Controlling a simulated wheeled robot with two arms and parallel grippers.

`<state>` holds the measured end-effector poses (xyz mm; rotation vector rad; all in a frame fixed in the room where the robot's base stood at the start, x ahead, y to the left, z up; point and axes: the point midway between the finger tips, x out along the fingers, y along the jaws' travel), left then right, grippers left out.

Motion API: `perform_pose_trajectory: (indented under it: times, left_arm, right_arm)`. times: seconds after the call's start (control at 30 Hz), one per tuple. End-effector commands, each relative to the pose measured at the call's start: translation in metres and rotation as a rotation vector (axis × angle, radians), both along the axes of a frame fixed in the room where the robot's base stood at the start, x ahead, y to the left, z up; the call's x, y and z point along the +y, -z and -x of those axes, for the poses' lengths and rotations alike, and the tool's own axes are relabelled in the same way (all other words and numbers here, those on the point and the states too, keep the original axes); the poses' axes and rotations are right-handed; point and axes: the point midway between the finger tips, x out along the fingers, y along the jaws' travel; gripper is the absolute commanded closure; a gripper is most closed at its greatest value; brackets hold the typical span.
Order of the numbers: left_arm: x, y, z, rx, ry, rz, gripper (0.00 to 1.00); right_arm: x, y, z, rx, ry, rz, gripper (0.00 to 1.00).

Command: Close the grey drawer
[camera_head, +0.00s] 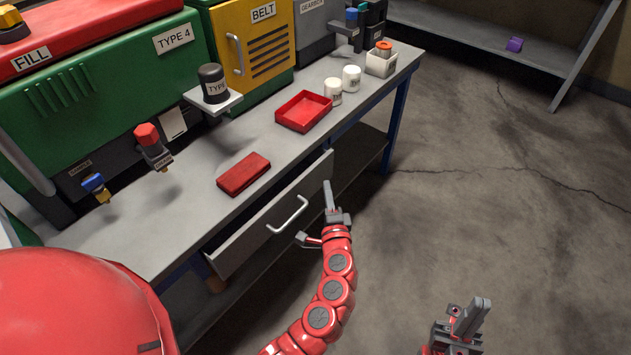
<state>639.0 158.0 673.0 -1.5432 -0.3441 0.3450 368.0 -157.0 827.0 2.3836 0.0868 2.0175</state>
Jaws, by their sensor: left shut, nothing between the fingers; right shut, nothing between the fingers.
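The grey drawer (262,236) is under the front edge of the workbench. Its front panel appears to stand out a little from the bench, with a dark gap behind its top edge. A pale bar handle (289,215) is on the panel. My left gripper (328,186) is shut and empty, pointing up in the picture beside the right end of the drawer front. I cannot tell whether it touches the panel. My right gripper (478,309) is shut and empty, well away from the drawer, over the floor at the lower right.
On the workbench (225,147) are a red lid (244,174), a red tray (304,111), white canisters (333,92) and a small white box (381,64). A green machine (110,85) and a yellow cabinet (262,50) stand behind. The concrete floor at right is clear.

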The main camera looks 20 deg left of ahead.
Motion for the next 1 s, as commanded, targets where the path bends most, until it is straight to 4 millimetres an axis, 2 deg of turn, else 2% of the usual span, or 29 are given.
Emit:
perform_pose_trajectory:
  times: [0.03, 0.23, 0.77, 1.0]
  left_arm:
    - [0.006, -0.001, -0.008, -0.001, -0.006, 0.000, 1.00]
    - [0.033, 0.000, -0.016, 0.000, -0.003, 0.000, 1.00]
    - [0.042, 0.000, -0.020, 0.000, 0.002, -0.001, 1.00]
    - [0.078, 0.000, -0.032, 0.001, -0.002, -0.004, 1.00]
  right_arm:
    - [0.000, 0.000, 0.000, 0.000, 0.000, 0.000, 1.00]
    - [0.000, -0.004, 0.000, 0.000, 0.000, 0.000, 1.00]
    - [0.000, -0.005, 0.000, 0.001, 0.000, 0.000, 1.00]
    - [0.000, -0.007, 0.000, 0.001, 0.000, 0.000, 1.00]
